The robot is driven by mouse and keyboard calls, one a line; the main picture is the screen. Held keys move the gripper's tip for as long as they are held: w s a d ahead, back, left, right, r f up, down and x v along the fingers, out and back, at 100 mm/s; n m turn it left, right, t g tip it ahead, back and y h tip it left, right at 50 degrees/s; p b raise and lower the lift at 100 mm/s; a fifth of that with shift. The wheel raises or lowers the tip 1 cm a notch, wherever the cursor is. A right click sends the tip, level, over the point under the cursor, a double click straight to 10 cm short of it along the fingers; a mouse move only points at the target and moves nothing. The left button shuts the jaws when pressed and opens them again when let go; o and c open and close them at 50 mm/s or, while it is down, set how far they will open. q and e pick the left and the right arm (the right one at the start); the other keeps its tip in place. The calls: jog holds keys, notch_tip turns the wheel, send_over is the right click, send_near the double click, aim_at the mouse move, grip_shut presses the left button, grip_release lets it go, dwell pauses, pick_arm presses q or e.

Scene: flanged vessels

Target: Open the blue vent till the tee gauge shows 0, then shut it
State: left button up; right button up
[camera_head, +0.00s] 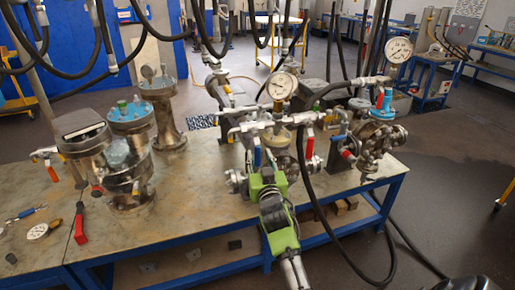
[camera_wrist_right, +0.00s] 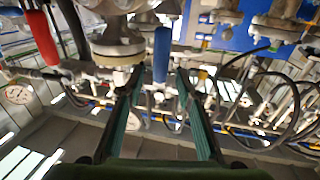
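The blue vent handle (camera_head: 257,157) hangs down from the pipework above my right gripper (camera_head: 266,178). In the right wrist view the blue handle (camera_wrist_right: 162,52) points down between the tips of my right gripper (camera_wrist_right: 160,82). The two fingers are apart, with a gap visible on each side of the handle; no contact shows. A round white gauge (camera_head: 280,86) stands on the tee pipework above the handle; its reading is too small to tell. My left gripper is not in view.
A red handle (camera_head: 310,147) hangs right of the blue one and also shows in the wrist view (camera_wrist_right: 40,37). Another gauge (camera_head: 398,50) stands at the right. Flanged vessels (camera_head: 130,165) crowd the bench (camera_head: 190,205). A black hose loops in front at the right.

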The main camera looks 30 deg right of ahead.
aim_at(258, 153)
jog(key=shift+x, duration=2)
grip_shut()
